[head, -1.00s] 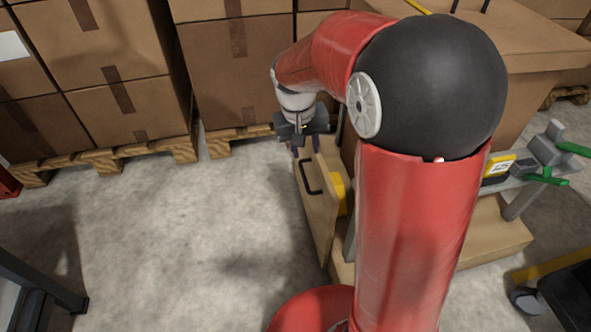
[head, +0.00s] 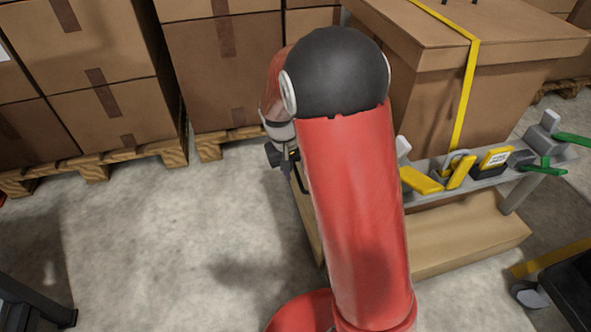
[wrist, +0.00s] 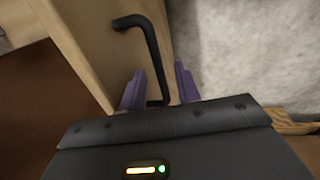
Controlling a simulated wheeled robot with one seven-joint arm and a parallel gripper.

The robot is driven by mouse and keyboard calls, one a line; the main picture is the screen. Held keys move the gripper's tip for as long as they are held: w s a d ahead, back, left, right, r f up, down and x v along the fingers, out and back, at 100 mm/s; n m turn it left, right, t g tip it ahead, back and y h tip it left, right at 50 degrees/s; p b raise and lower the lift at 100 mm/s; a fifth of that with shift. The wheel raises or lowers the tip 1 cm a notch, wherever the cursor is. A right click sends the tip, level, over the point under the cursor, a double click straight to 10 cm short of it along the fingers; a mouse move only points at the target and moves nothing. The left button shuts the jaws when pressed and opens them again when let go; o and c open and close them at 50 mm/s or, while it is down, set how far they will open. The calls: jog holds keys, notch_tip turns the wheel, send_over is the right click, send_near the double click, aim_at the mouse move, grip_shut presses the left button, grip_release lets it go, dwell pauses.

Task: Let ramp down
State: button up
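The ramp appears to be the wooden panel (head: 306,222) standing steeply upright, mostly hidden behind my arm in the head view. Its pale face (wrist: 100,45) fills the upper left of the wrist view. A black bar handle (wrist: 153,55) is fixed to it, and a bit of it shows in the head view (head: 299,178). My gripper (wrist: 159,85) is open, with purple fingers apart. The handle's lower end appears between the fingers, nearer the left one; I cannot tell whether they touch. In the head view my gripper (head: 284,166) is partly hidden beside the panel.
A grey rail (head: 470,178) with yellow and green levers runs to the right of my arm. A large carton (head: 420,90) with a yellow strap (head: 464,95) stands behind it. Stacked boxes (head: 90,70) on pallets line the back.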

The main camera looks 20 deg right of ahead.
grip_shut()
jog(key=shift+a, duration=0.15)
